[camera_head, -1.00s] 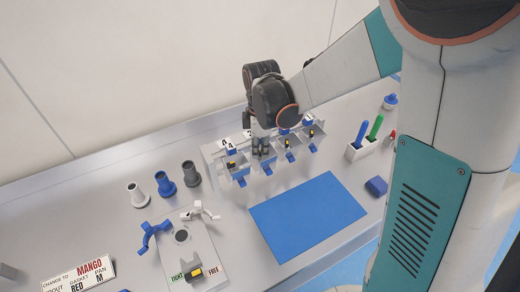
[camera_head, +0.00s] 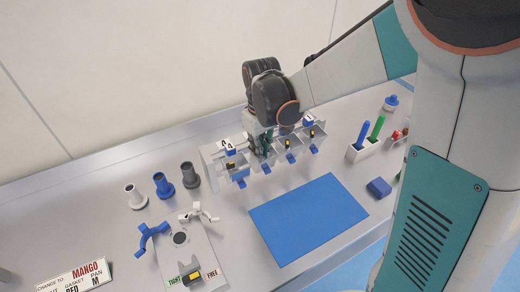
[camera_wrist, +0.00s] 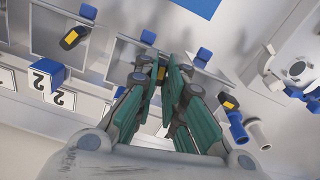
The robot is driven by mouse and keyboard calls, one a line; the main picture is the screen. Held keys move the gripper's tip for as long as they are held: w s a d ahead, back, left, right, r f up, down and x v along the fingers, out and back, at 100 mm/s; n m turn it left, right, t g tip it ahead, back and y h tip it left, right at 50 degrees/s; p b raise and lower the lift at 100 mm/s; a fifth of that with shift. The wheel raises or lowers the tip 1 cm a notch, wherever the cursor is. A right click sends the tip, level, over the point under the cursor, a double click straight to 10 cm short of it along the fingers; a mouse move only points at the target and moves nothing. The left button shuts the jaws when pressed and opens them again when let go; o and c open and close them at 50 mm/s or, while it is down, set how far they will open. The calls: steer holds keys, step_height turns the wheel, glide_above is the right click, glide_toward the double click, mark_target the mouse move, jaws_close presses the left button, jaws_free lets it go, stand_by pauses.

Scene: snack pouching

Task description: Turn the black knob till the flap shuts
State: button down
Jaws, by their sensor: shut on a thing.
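My gripper (camera_head: 262,153) is over the second bin from the left in a row of bins on the bench. In the wrist view its green fingers (camera_wrist: 163,82) are closed around a black knob with a yellow mark (camera_wrist: 161,72), mostly hidden between them. A blue tab (camera_wrist: 148,37) shows just beyond the fingertips, on the same bin. In the head view that tab (camera_head: 266,169) sticks out at the front. Whether this bin's flap is open or shut I cannot tell.
Neighbouring bins carry similar black knobs with yellow marks (camera_head: 288,144) (camera_head: 231,165). A blue mat (camera_head: 308,220) lies in front. A white holder with blue and green sticks (camera_head: 358,152) stands right, and several flanged tubes (camera_head: 162,185) stand left.

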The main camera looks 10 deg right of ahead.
steer(key=shift+m, duration=1.9)
steer(key=c, duration=1.7)
jaws_free()
steer(key=r, duration=1.2)
steer(key=shift+s, duration=0.25)
